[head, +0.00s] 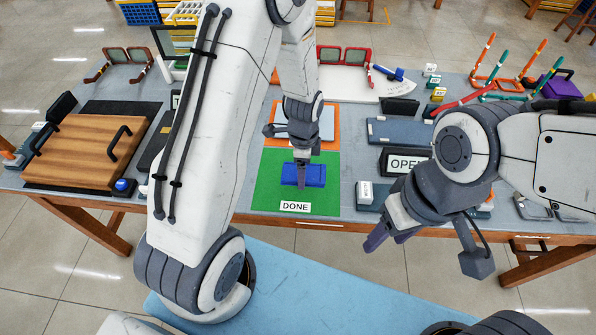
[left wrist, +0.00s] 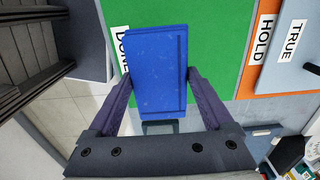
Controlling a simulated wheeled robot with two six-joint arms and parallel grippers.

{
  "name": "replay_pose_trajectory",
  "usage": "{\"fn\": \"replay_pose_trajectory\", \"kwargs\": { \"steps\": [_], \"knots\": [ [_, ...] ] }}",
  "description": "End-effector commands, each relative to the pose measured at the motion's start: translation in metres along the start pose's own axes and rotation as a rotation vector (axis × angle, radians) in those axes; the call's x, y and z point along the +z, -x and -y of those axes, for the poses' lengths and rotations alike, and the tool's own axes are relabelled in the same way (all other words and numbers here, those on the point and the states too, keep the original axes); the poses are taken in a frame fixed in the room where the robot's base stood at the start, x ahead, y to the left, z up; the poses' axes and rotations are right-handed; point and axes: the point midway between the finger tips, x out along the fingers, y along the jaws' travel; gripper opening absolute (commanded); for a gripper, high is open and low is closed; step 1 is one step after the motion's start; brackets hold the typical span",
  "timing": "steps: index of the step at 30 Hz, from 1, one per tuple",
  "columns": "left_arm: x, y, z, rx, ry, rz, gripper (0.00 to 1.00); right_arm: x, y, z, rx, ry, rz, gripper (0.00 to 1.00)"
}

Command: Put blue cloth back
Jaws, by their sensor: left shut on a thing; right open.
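A flat blue rectangular piece, which looks like the folded blue cloth (head: 313,176), is at the green DONE mat (head: 265,200) in the middle of the table. In the left wrist view the blue cloth (left wrist: 157,70) sits between both fingers, over the green. My left gripper (head: 302,178) comes down from above and is shut on it; its fingers (left wrist: 158,85) touch the cloth's sides. I cannot tell whether the cloth rests on the mat or is slightly raised. My right gripper (head: 425,252) is open and empty in front of the table edge, right of the mat.
An orange-bordered tray area (head: 275,118) lies behind the green mat. A wooden board with handles (head: 85,148) is at left. Eyeglass frames (head: 343,56) stand at the back.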

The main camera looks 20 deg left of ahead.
Motion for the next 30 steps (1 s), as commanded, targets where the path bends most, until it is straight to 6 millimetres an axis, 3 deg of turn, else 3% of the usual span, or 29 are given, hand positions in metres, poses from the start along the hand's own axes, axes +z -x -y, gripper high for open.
{"fn": "replay_pose_trajectory", "kwargs": {
  "steps": [3,8,18,30],
  "knots": [
    [0.010,-0.013,0.021,0.001,0.006,0.000,0.33,0.000,0.005,0.000,0.000,0.000,0.000,0.55],
    [0.015,-0.021,0.034,0.000,0.004,0.000,0.33,0.000,0.006,0.001,0.000,0.000,0.000,0.55],
    [0.016,-0.060,0.035,0.000,0.003,0.000,0.33,-0.001,0.013,0.001,0.000,0.000,0.000,0.55],
    [0.015,-0.067,0.035,-0.001,0.004,0.000,0.33,-0.001,0.009,0.001,0.000,0.000,0.000,0.55]
  ]
}}
